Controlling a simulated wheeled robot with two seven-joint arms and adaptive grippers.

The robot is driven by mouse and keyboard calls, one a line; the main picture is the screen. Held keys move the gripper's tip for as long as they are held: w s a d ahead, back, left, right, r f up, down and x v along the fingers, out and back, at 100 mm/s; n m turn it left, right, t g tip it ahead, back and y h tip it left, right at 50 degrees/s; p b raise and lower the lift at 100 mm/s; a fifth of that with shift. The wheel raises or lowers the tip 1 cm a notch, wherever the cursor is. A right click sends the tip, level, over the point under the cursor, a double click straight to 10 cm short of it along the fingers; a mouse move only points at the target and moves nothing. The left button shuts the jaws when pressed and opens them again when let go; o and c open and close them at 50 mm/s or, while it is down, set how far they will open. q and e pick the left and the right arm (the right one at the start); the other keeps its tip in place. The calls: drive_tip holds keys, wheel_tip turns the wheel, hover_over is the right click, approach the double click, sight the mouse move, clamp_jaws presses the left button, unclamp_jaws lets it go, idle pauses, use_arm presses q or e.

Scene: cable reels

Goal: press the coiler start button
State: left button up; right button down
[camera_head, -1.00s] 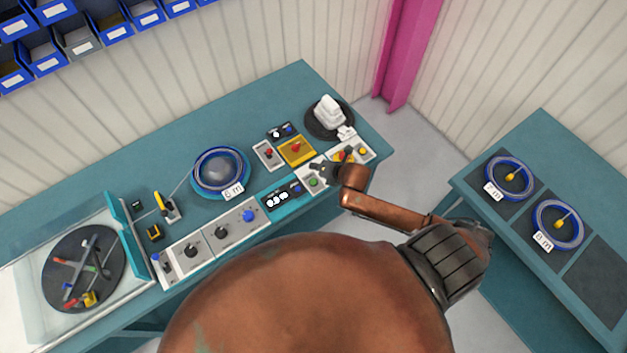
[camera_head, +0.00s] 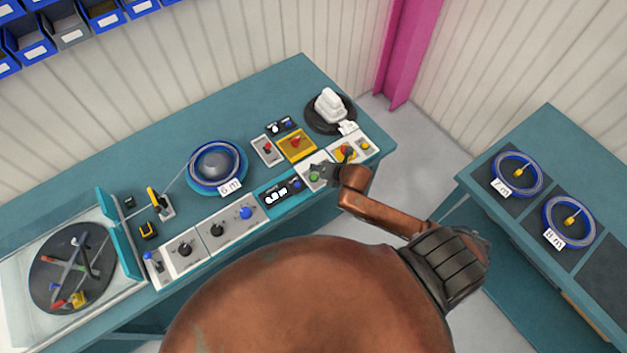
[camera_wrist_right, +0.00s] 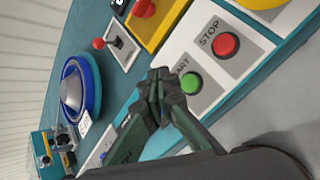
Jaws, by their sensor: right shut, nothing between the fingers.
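The green start button (camera_wrist_right: 191,83) sits on a white panel marked START in the right wrist view. It also shows as a small green dot in the head view (camera_head: 315,177). My right gripper (camera_wrist_right: 160,76) is shut and empty, with its fingertips just beside the green button and over part of its label. Whether they touch the panel I cannot tell. The red stop button (camera_wrist_right: 226,45) is on the neighbouring plate, apart from the fingers. In the head view my right gripper (camera_head: 322,172) is small, over the panel. My left gripper is not in view.
A yellow plate with a red switch (camera_head: 296,144) and a toggle plate (camera_head: 266,150) lie behind the button. A blue-rimmed reel (camera_head: 216,164) and a clear-covered coiler disc (camera_head: 72,268) are to the left. Labelled coils (camera_head: 517,172) lie on the right table.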

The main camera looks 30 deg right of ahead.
sight(315, 178)
drive_tip(key=shift+f+b, duration=0.5)
drive_tip(key=shift+f, duration=0.4)
drive_tip(key=shift+f+b, duration=0.3)
drive_tip(key=shift+f, duration=0.55)
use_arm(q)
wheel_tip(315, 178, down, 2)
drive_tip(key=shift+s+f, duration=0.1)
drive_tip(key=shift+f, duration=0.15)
use_arm(e)
drive_tip(key=shift+f, duration=0.2)
drive_tip(key=shift+f, duration=0.3)
